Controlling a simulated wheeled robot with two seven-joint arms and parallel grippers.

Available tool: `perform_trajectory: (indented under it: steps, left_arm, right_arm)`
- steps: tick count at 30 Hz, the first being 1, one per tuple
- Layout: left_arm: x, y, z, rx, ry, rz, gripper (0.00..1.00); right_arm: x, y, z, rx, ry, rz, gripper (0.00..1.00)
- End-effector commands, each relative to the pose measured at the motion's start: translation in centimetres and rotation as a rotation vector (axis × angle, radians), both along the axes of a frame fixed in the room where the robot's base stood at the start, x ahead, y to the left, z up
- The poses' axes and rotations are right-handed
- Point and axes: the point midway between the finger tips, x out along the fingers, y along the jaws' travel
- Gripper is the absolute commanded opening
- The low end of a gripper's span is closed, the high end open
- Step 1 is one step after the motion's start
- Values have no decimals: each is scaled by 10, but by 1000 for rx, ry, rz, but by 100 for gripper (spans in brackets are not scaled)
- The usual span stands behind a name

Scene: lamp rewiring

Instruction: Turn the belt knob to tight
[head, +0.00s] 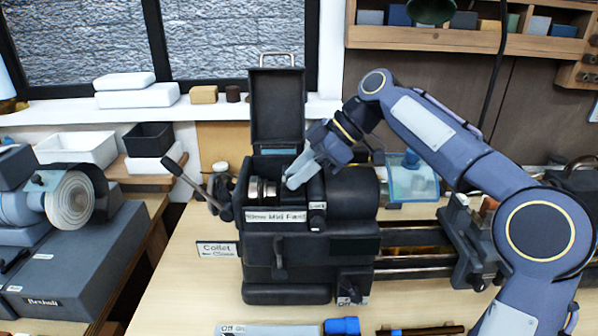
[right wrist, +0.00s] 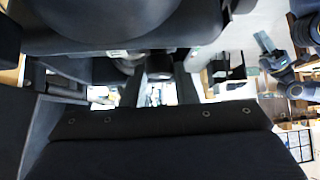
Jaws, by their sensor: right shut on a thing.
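A black lathe headstock (head: 290,262) stands on the bench with its lid (head: 277,108) raised. Metallic stepped pulleys (head: 262,188) show in the open bay. My right gripper (head: 293,181) reaches down into the bay, just right of the pulleys. It is shut on a small part that its fingers hide. I cannot tell for certain whether that part is the belt knob. A small dark knob or lever (head: 317,218) with a small, unreadable label sits on the front, right below the gripper. Dark machine surfaces fill most of the right wrist view. My left gripper does not show in the head view.
A speed label (head: 277,216) is on the headstock front. A lever (head: 187,175) sticks out left, above a "Collet Close" sign (head: 218,249). Bed rails (head: 412,235) run right to a tailstock (head: 472,245). A grey grinder-like machine (head: 65,200) stands left. The front bench holds a blue-ended tool (head: 342,326).

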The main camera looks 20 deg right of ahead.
Motion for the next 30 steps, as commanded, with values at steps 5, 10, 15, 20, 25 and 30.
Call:
perform_trajectory:
  steps: [5, 10, 15, 20, 25, 30]
  left_arm:
    - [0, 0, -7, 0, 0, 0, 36]
    - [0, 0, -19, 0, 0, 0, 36]
    - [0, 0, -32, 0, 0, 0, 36]
    - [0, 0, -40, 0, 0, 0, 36]
    - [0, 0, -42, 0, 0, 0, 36]
    - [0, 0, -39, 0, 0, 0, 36]
  right_arm:
    - [-1, 0, -1, -2, -3, -49, 4]
    - [-2, 0, -2, -1, -6, -148, 4]
    - [-4, 2, -2, 0, -6, -292, 4]
    - [-6, 3, -1, 0, -6, -443, 4]
    - [-7, 4, 1, 1, -6, -604, 4]
    - [-9, 6, 2, -1, -7, -762, 4]
